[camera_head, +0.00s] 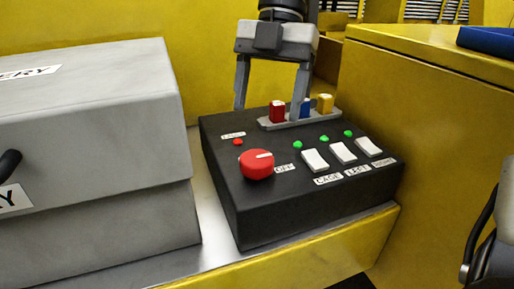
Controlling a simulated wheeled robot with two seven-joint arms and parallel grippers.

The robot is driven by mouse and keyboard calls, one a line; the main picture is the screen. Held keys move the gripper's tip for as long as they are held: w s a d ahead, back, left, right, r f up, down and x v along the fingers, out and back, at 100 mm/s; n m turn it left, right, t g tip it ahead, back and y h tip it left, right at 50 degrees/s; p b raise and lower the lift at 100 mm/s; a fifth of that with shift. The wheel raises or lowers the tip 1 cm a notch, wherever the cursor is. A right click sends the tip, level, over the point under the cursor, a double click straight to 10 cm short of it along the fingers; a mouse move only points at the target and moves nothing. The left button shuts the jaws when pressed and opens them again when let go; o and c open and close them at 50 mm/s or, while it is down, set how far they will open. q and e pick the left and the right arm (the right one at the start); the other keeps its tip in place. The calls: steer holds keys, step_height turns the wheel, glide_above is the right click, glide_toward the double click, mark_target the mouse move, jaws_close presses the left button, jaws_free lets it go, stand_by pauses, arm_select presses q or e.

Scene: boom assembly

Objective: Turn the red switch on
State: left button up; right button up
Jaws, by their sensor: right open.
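A red switch (277,111) stands at the left of a row of three coloured switches on a grey plate at the back of the black control box (228,192). A blue switch (306,107) and a yellow switch (325,103) stand to its right. My right gripper (269,108) comes down from above and is open. In the picture the red switch lies between its two fingertips. The right finger partly covers the blue switch. I cannot tell whether a finger touches a switch. My left gripper is not in view.
A round red knob (257,166) and several white switches (343,153) with green lights are on the box top. A grey battery case (95,130) stands at left. A yellow wall (425,120) rises close at right. A grey part with a black cable (490,240) fills the lower right corner.

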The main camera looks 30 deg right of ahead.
mark_target(257, 157)
steer(key=x, duration=0.8)
steer(key=shift+a+f+p, duration=0.1)
steer(key=shift+f+p, duration=0.1)
steer(key=shift+p, duration=0.15)
steer(key=c, duration=1)
